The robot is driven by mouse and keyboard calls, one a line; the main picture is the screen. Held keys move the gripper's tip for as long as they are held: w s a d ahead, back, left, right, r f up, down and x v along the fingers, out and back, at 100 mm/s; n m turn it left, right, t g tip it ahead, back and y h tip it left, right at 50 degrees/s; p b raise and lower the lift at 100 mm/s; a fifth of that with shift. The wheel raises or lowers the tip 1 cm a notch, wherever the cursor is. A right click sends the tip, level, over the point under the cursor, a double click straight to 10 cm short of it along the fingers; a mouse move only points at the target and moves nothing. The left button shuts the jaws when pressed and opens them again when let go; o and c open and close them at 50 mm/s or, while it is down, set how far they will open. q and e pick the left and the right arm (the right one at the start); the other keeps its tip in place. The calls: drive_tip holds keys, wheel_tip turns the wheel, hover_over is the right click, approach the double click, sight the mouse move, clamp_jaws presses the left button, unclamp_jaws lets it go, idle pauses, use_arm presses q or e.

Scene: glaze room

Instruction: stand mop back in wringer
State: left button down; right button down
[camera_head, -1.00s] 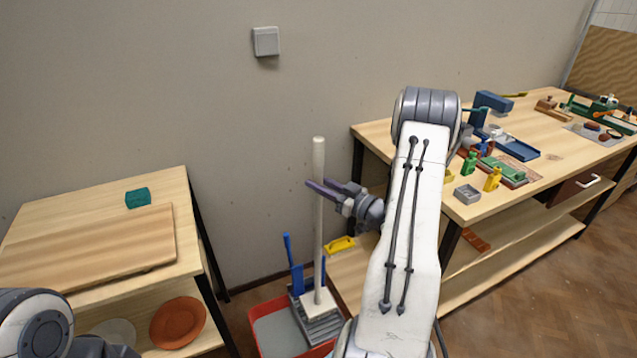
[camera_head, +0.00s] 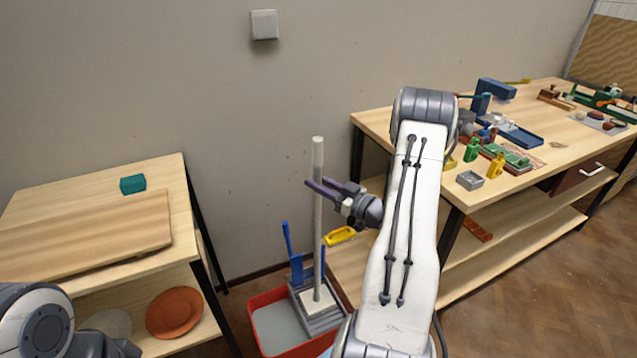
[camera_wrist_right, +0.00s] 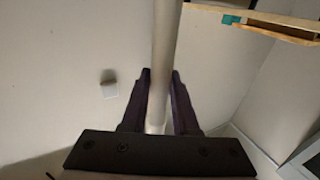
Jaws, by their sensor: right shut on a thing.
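The mop has a long pale handle (camera_head: 318,215) that stands nearly upright, with a pale block-like head (camera_head: 313,302) at its foot. My right gripper (camera_head: 324,188) is shut on the upper part of the handle; the handle also passes between its dark fingers in the right wrist view (camera_wrist_right: 159,100). The grey wringer (camera_head: 325,322) with blue uprights sits at the red bucket (camera_head: 262,335). The mop head appears over the wringer; whether it rests in it or hangs just above, I cannot tell. My left arm shows at the lower left, but its fingertips are not visible.
A wooden table (camera_head: 100,190) with a teal block (camera_head: 133,184) stands left of the bucket. A workbench (camera_head: 400,125) with tools stands right, a yellow item (camera_head: 340,236) on its lower shelf. A wall switch (camera_head: 264,25) is above. The bucket sits in the gap between the tables.

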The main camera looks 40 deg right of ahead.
drive_tip(key=shift+f+b, duration=0.4)
drive_tip(key=shift+f, duration=0.05)
drive_tip(key=c, duration=0.6)
unclamp_jaws()
drive_tip(key=shift+f, duration=0.1)
drive_tip(key=b+v, duration=0.1)
drive_tip(key=v, duration=0.9)
drive_tip(key=shift+s+b, duration=0.25)
drive_tip(key=shift+b, duration=0.15)
drive_tip(key=shift+d, duration=0.1)
